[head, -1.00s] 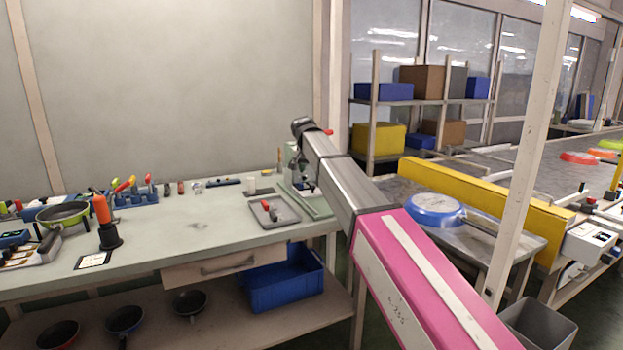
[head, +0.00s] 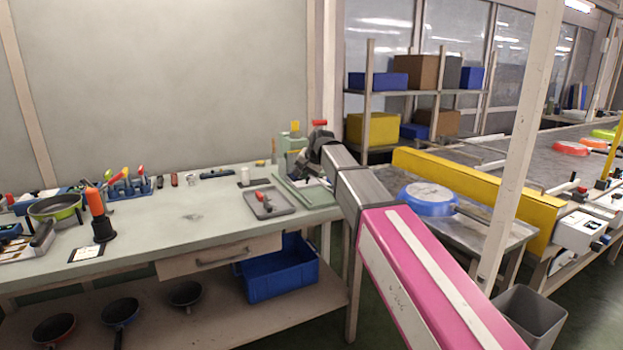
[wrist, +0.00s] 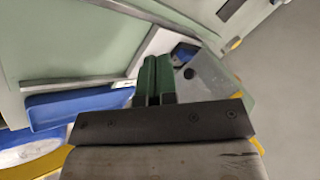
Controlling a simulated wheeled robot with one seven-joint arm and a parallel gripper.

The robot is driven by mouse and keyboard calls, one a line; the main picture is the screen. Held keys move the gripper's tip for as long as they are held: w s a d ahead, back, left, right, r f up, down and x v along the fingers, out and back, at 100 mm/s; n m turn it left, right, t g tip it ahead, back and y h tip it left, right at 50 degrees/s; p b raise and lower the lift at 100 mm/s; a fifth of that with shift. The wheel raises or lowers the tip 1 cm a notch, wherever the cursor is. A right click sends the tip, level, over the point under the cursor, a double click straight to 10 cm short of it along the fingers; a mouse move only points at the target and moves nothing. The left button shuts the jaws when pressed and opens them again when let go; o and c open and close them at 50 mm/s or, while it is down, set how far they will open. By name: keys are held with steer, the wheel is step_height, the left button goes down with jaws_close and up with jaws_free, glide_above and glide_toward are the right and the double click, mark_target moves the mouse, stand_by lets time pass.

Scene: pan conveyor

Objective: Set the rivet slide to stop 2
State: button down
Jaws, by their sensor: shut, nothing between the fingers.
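A green bench fixture (head: 284,160) with a yellow top stands at the right end of the workbench, partly behind my arm. I cannot make out the rivet slide or its stops for certain. In the wrist view, my gripper (wrist: 154,62) shows two dark green fingers side by side, shut with nothing between them. A small dark blue part with a black knob (wrist: 188,73) lies just right of the fingertips, beside a pale green plate (wrist: 222,88). I cannot tell whether the fingers touch anything. In the head view my fingers are hidden behind the wrist.
A grey tray (head: 285,211) with a red-handled tool lies left of the fixture on the workbench (head: 170,228). A blue crate (head: 283,280) sits below. A blue pan (head: 427,200) rests on a side table to the right. Much of the bench's middle is clear.

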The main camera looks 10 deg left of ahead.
steer(key=s+d+f+y, duration=0.1)
steer(key=y, duration=0.1)
steer(key=s+d+f+m+t+y, duration=0.1)
steer(key=d+y, duration=0.1)
steer(key=shift+s+d+m, duration=0.15)
steer(key=shift+s+m, duration=0.15)
steer(key=shift+s, duration=0.1)
steer(key=d+m+t+y, duration=0.1)
steer(key=d, duration=0.1)
steer(key=s+d+m+t, duration=0.1)
steer(key=d+m+t, duration=0.1)
steer(key=d, duration=0.1)
steer(key=d+m+t+y, duration=0.1)
steer(key=d+m, duration=0.1)
steer(key=shift+s+d+t+y, duration=0.2)
steer(key=shift+s+t+y, duration=0.1)
steer(key=shift+t, duration=0.1)
steer(key=shift+w+d+m+t, duration=0.1)
steer(key=shift+d+m+t, duration=0.3)
steer(key=shift+d, duration=0.1)
steer(key=x, duration=1.4)
steer(key=shift+w+a, duration=0.55)
steer(key=shift+w, duration=0.25)
steer(key=shift+w+a, duration=0.6)
steer(key=shift+w, duration=0.2)
steer(key=shift+r, duration=0.1)
